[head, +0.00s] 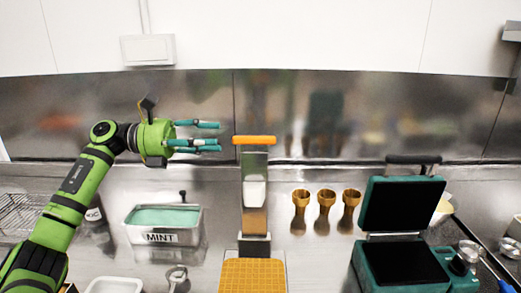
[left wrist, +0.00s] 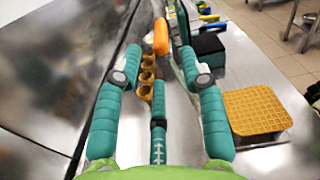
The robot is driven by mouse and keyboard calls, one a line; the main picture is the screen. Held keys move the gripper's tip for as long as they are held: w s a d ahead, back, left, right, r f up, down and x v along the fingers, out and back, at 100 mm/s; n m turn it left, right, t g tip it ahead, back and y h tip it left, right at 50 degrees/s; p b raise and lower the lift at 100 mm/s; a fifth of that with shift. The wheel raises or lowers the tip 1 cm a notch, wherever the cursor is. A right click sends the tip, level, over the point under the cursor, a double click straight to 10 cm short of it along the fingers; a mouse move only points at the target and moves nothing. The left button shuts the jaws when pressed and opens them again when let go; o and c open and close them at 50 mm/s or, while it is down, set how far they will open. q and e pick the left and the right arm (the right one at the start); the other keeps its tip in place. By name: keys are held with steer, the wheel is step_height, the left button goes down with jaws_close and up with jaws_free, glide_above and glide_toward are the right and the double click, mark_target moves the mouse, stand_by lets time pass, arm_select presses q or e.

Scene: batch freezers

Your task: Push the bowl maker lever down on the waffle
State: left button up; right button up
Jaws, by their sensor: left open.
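The bowl maker (head: 255,210) stands upright on the steel counter, with its orange lever handle (head: 254,140) raised at the top. The handle also shows in the left wrist view (left wrist: 161,37), ahead of and between my fingers. A square golden waffle (head: 252,277) lies flat at the foot of the bowl maker; in the left wrist view the waffle (left wrist: 256,110) is at the right. My left gripper (head: 212,136) is open and empty, its teal fingers pointing right, just left of the handle at about its height, with a small gap. My right gripper is not in view.
Several golden cones (head: 325,205) stand to the right. An open teal waffle iron (head: 402,205) is farther right. The steel back wall is close behind.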

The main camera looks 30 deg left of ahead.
mark_target(261, 136)
arm_select(q)
steer(key=p+x, duration=0.2)
steer(key=x, duration=0.3)
steer(key=p+x, duration=0.2)
steer(key=x, duration=0.3)
steer(key=shift+w+d+r, duration=0.1)
steer(key=shift+d+r, duration=0.05)
steer(key=shift+r, duration=0.05)
steer(key=shift+w+d+f, duration=0.1)
steer(key=shift+w+d, duration=0.1)
steer(key=shift+d, duration=0.2)
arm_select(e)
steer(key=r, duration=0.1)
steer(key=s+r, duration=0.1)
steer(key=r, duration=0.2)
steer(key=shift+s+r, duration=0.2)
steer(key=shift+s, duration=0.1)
arm_select(q)
jaws_close()
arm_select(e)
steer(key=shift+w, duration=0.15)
